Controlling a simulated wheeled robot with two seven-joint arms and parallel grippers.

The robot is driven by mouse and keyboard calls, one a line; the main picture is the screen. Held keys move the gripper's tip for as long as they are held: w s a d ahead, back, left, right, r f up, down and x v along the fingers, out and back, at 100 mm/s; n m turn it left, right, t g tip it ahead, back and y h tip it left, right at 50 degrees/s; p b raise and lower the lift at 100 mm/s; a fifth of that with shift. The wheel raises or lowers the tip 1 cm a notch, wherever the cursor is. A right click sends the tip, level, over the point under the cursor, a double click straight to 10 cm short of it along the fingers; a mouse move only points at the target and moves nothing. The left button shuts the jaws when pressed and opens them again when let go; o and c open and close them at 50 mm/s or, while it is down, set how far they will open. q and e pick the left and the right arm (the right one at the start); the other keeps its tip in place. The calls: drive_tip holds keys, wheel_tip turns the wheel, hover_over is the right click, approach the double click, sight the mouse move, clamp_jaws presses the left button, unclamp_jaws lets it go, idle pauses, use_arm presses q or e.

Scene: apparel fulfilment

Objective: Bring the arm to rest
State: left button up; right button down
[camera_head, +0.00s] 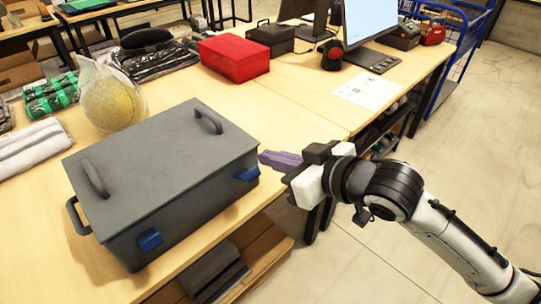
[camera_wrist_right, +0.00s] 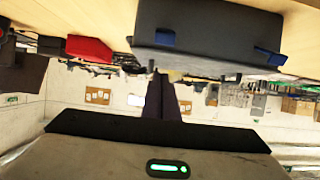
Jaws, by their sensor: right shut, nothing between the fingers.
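My right arm comes in from the right in the head view. Its gripper (camera_head: 268,158) has purple fingers that are shut with nothing between them. The fingertips are close to the right end of a large grey lidded toolbox (camera_head: 165,160); I cannot tell whether they touch it. In the right wrist view the shut fingers (camera_wrist_right: 160,96) point toward the table side, and the toolbox (camera_wrist_right: 205,25) shows at the top, with the scene upside down. My left gripper is in neither view.
The toolbox has blue latches and stands on a wooden table (camera_head: 300,118). Behind it are a bagged yellow item (camera_head: 112,98), a red box (camera_head: 234,58), a black case (camera_head: 270,36) and a monitor (camera_head: 370,22). A blue cart (camera_head: 462,50) stands far right. The floor (camera_head: 450,150) at right is clear.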

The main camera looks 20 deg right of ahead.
drive_tip(key=s+d+f+m+h, duration=0.1)
drive_tip(key=s+f, duration=0.1)
drive_tip(key=f, duration=0.6)
drive_tip(key=s+d+f+m, duration=0.1)
drive_tip(key=s+f, duration=0.1)
drive_tip(key=f, duration=0.7)
drive_tip(key=s+d+f+m+g+h, duration=0.1)
drive_tip(key=s+d+f+g+h, duration=0.1)
drive_tip(key=s+f, duration=1.4)
drive_tip(key=shift+f+m+g+h, duration=0.3)
drive_tip(key=shift+f+g+h, duration=0.1)
drive_tip(key=shift+g, duration=0.1)
